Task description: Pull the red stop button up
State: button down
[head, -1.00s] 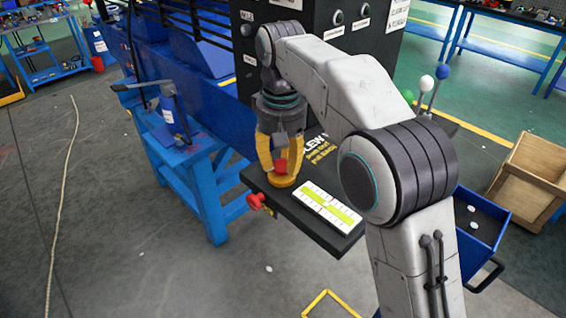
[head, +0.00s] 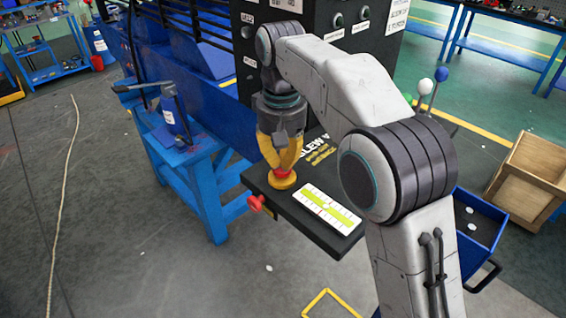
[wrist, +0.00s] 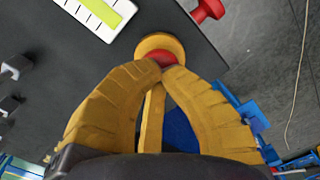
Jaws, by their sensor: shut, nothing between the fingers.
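The red stop button (head: 282,174) sits on a round yellow base (head: 284,184) on the dark panel. My gripper (head: 284,163) has its yellow fingers drawn together at the tips, right above the button, pointing down. In the wrist view the fingertips (wrist: 161,70) meet at the near edge of the red button (wrist: 160,57), with nothing between them. The yellow base (wrist: 162,42) shows around the button's far side. The fingertips partly hide the button, and I cannot tell whether they touch it.
A second red knob (head: 256,203) sticks out of the panel's front edge. A white and green level card (head: 326,208) lies on the panel right of the button. A blue stand (head: 205,190) is at left. Levers with coloured balls (head: 441,75) stand behind my arm.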

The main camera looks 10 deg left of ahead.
jog(key=shift+r+p, duration=0.45)
jog(key=shift+r, duration=0.05)
jog(key=c, duration=0.7)
grip_release()
jog(key=shift+c, duration=0.2)
notch_tip(320, 180, up, 3)
jog(key=p, duration=0.2)
jog(key=shift+f+p, duration=0.2)
jog(key=shift+p, duration=0.15)
jog(key=shift+r, duration=2.15)
jog(key=shift+d, duration=0.1)
